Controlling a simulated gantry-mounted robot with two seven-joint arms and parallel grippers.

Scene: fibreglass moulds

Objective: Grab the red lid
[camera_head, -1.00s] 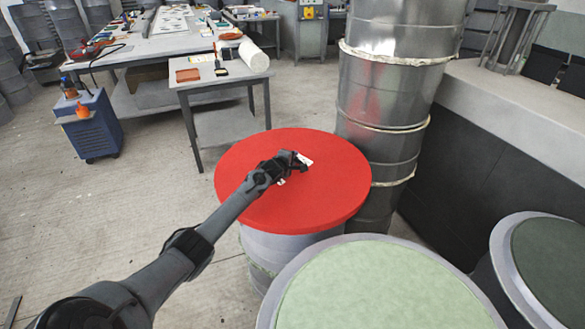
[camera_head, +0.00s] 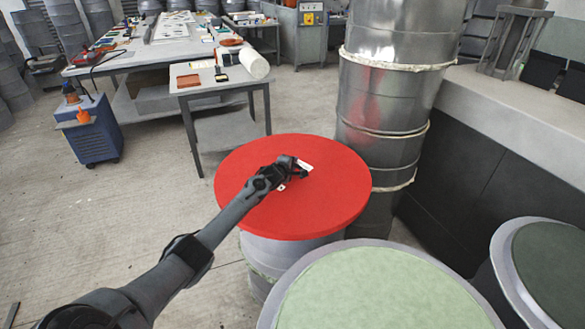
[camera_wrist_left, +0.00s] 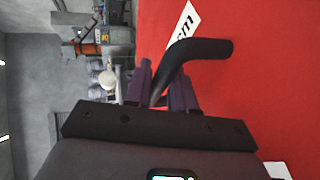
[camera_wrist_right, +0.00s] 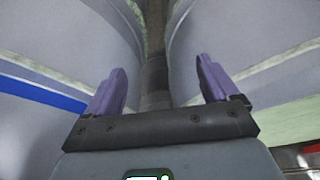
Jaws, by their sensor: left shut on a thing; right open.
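The red lid (camera_head: 335,190) is a large round disc lying on top of a grey drum (camera_head: 300,248) in the middle of the head view. It also fills the right side of the left wrist view (camera_wrist_left: 265,100). My left gripper (camera_head: 290,170) is over the lid's middle. In the left wrist view its fingers (camera_wrist_left: 165,90) are shut on the lid's black bent handle (camera_wrist_left: 205,50), beside a white label. My right gripper (camera_wrist_right: 160,75) shows only in the right wrist view, open and empty, facing the gap between two grey drums.
A tall metal drum stack (camera_head: 385,110) stands right behind the lid. A drum with a pale green top (camera_head: 375,295) is close in front, and a dark green one (camera_head: 555,265) is at right. A worktable (camera_head: 215,82) and blue cart (camera_head: 93,130) stand at left, with open floor before them.

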